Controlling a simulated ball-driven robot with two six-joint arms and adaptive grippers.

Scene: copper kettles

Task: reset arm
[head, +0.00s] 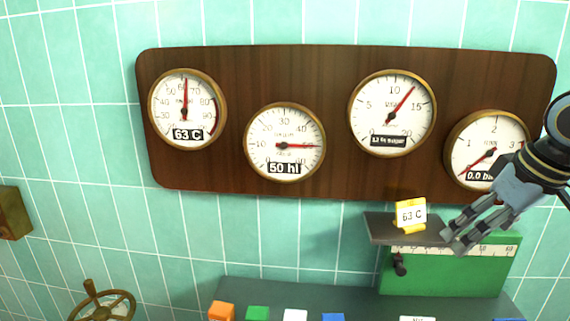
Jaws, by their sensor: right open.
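My right gripper (451,244) comes in from the right edge, with its fingers pointing down and left. It is open, and I see nothing between its fingers. Its fingertips are close to the right end of a small dark shelf (381,231); I cannot tell whether they touch it. The arm partly covers the rightmost gauge (484,140). My left gripper is not in view.
A dark wooden panel (225,85) on the tiled wall carries several round gauges. A green block (447,280) with a scale strip stands below the shelf. Orange (221,311), green, white and blue pieces line the grey surface (350,298). A brass wheel (103,305) is at lower left.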

